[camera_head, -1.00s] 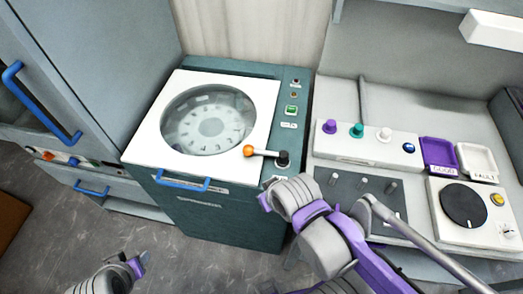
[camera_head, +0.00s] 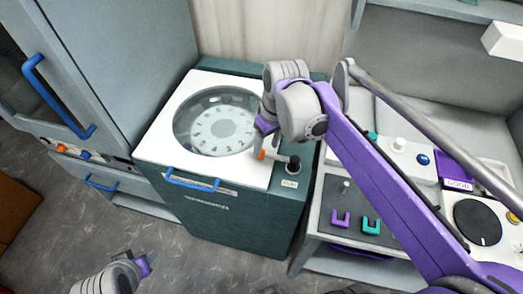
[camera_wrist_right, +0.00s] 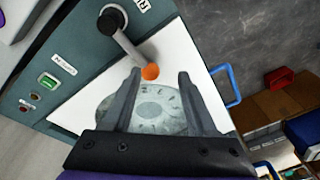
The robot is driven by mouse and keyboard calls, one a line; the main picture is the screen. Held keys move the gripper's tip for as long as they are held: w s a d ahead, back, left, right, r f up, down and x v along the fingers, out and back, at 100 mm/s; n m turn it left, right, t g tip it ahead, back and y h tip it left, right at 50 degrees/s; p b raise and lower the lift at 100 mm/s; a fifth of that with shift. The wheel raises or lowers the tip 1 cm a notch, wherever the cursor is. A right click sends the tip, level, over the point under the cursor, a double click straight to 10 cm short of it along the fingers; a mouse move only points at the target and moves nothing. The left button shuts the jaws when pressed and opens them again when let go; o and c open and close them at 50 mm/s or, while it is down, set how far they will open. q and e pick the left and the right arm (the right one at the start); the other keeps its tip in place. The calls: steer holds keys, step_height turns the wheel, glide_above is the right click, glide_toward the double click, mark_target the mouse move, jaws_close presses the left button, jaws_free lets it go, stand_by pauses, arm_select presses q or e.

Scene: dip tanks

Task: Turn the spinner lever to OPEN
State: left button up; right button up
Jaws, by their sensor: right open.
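The spinner (camera_head: 145,152) is a teal cabinet with a white lid and a round window. Its lever (camera_head: 277,158) runs from a dark pivot (camera_head: 293,165) leftward to an orange ball knob (camera_head: 261,154). In the right wrist view, the orange knob (camera_wrist_right: 151,72) lies near the fingertip line, between the two fingers in the picture. My right gripper (camera_wrist_right: 159,78) is open above the lid; contact with the knob cannot be made out. In the head view, the right gripper (camera_head: 264,138) partly covers the knob area. My left gripper (camera_head: 146,265) is low at left, away from the spinner, its jaws unclear.
A green button (camera_wrist_right: 48,81) is on the spinner's panel. A blue handle (camera_head: 192,182) sticks out at the lid's front. A bench (camera_head: 318,222) with purple and teal holders stands at right. A grey cabinet (camera_head: 120,60) is at left. The floor in front is clear.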

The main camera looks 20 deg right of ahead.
mark_target(276, 158)
steer(key=w+d+r+n+g+y, duration=0.1)
steer(key=w+d+r+g, duration=0.1)
steer(key=w, duration=0.3)
steer(key=f, duration=0.3)
steer(key=a+f, duration=0.1)
steer(key=f, duration=0.6)
steer(key=shift+s+a+f+b, duration=0.2)
steer(key=shift+s+a+b, duration=0.1)
steer(key=shift+b, duration=0.1)
jaws_close()
stand_by(0.8)
